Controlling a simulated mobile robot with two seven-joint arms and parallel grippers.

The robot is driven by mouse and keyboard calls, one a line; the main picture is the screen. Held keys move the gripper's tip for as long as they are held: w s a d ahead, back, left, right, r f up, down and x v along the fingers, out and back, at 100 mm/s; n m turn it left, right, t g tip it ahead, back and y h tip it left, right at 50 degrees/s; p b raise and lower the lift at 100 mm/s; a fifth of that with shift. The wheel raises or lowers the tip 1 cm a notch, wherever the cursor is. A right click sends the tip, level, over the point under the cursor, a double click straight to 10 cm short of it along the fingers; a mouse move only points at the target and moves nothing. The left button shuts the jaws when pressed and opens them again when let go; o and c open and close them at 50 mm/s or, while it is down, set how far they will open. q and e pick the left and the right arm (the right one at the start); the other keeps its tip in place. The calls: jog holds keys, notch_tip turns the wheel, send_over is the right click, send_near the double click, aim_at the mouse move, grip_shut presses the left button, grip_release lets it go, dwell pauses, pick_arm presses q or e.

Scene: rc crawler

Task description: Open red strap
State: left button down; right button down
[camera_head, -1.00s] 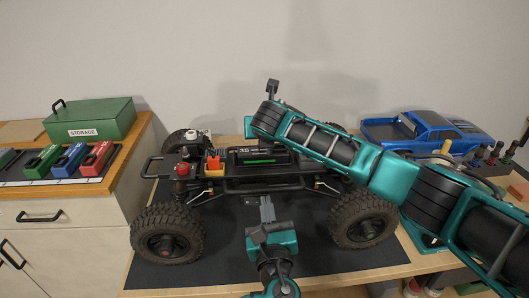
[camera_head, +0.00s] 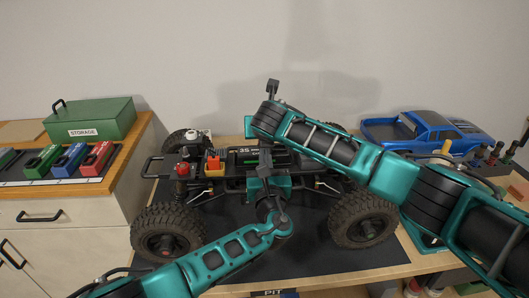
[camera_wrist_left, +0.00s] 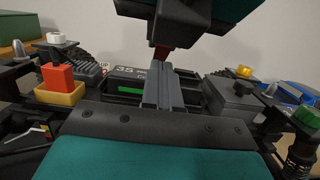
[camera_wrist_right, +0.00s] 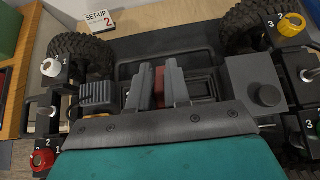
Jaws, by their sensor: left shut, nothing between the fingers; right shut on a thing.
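The red strap (camera_wrist_right: 159,84) shows as a small red piece between the fingers of my right gripper (camera_wrist_right: 157,76), which is shut on it. In the left wrist view a red bit of the strap (camera_wrist_left: 162,53) shows below the dark right gripper. My left gripper (camera_head: 265,155) is shut and empty, with its fingers at the near side of the battery (camera_head: 245,150) on the crawler (camera_head: 215,185). In the left wrist view, its grey fingers (camera_wrist_left: 166,84) stand in front of the battery's label and green stripe. In the head view the right fingertips are hidden behind my right arm.
A blue car body (camera_head: 425,130) lies at the right back. Green, blue and red blocks (camera_head: 70,160) and a green storage box (camera_head: 90,120) stand on the left cabinet. The crawler's big tyres flank the chassis. The dark mat (camera_head: 300,245) is bare in front.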

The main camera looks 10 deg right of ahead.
pick_arm(q)
jog(key=shift+w+r, duration=0.5)
jog(key=shift+r, duration=0.15)
pick_arm(e)
jog(key=shift+s, duration=0.1)
pick_arm(q)
jog(key=shift+w+r, duration=0.4)
jog(key=shift+r, duration=0.45)
pick_arm(e)
jog(key=c, duration=1.4)
grip_release()
jog(key=shift+a+f, duration=0.1)
jog(key=shift+c, duration=0.2)
jog(key=shift+f, duration=0.1)
jog(key=shift+s, duration=0.1)
